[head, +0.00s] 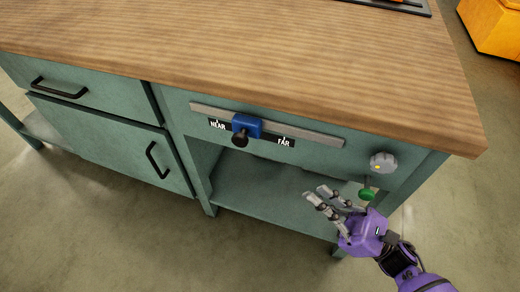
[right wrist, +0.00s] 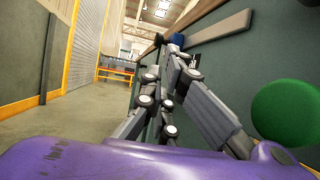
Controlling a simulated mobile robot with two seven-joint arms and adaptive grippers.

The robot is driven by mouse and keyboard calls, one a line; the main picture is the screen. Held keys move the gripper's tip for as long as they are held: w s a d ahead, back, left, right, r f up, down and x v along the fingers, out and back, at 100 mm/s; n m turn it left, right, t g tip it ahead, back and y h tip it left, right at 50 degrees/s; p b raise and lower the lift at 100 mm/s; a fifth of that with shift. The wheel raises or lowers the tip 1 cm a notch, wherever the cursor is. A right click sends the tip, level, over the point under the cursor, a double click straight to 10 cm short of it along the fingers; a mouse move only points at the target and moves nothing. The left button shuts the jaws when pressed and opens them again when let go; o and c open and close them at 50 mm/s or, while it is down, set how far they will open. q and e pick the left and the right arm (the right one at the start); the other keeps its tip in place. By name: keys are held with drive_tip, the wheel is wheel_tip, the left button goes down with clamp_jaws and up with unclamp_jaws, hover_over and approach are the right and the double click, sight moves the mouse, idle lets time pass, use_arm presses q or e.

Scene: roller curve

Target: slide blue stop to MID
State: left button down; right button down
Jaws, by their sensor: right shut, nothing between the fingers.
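The blue stop (head: 248,125) sits on a grey rail (head: 312,138) on the front of the green workbench, with a black knob (head: 240,139) sticking out below it. It stands between the NEAR label (head: 217,125) and the FAR label (head: 284,142); no MID label is visible. In the right wrist view the stop (right wrist: 178,39) shows small, beyond my fingers. My right gripper (head: 314,193) is shut and empty, below and to the right of the stop, clear of it. My left gripper is not in view.
A grey dial (head: 383,161) and a green ball knob (head: 367,194) are on the bench front, close to my right gripper. The wooden top (head: 240,50) overhangs the rail. A drawer (head: 80,85) and a door (head: 110,140) with black handles are at the left. An open shelf (head: 265,190) lies below.

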drive_tip(key=p, duration=0.1)
approach(244, 132)
drive_tip(key=a+r, duration=0.1)
drive_tip(key=a, duration=0.3)
drive_tip(key=shift+w+a+r, duration=0.35)
drive_tip(key=shift+w, duration=0.15)
drive_tip(key=shift+w+a+r, duration=0.2)
drive_tip(key=shift+w+a, duration=0.05)
drive_tip(key=shift+a, duration=0.2)
